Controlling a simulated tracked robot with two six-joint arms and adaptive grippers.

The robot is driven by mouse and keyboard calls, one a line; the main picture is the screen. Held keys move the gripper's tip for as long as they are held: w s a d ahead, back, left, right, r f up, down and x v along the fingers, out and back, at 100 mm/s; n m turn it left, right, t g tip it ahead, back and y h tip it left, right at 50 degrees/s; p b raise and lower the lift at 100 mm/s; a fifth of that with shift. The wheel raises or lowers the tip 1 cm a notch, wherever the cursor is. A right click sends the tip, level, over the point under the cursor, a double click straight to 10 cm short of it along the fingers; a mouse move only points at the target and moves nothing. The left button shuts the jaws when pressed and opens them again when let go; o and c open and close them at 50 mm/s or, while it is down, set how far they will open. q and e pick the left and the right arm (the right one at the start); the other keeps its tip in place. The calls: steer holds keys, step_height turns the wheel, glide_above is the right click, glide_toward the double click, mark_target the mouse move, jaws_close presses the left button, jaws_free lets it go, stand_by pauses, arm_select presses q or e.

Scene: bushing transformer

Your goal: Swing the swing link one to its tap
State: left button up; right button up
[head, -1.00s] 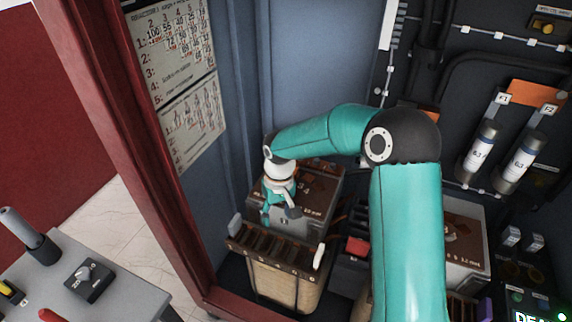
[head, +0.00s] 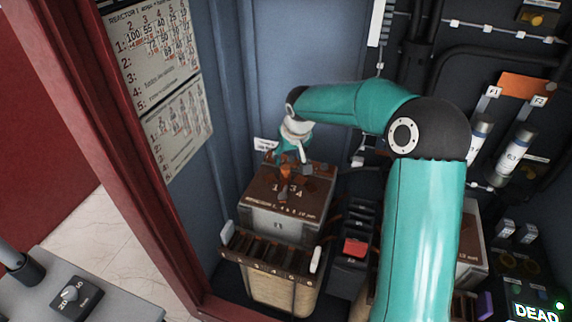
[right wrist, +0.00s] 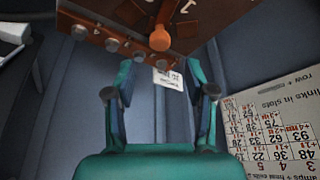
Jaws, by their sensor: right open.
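The reactor box (head: 287,220), grey with a brown top marked with numerals, stands on the cabinet floor. An orange-copper piece with a rounded end, seemingly the swing link (head: 286,172), stands at the back of its top. It also shows as an orange knob (right wrist: 159,38) in the right wrist view. In the head view the gripper (head: 290,152) is behind the link, partly hidden.
A slotted rack (head: 268,262) with white end handles stands in front of the box. A block with a red switch (head: 355,247) is right of it. A wall chart (head: 160,60) hangs at the left, near the red cabinet frame (head: 120,150). Fuses (head: 514,150) are at the right.

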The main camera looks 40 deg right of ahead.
mark_target(285, 167)
steer(key=x, duration=0.7)
steer(key=shift+f+p, duration=0.1)
steer(key=shift+p, duration=0.25)
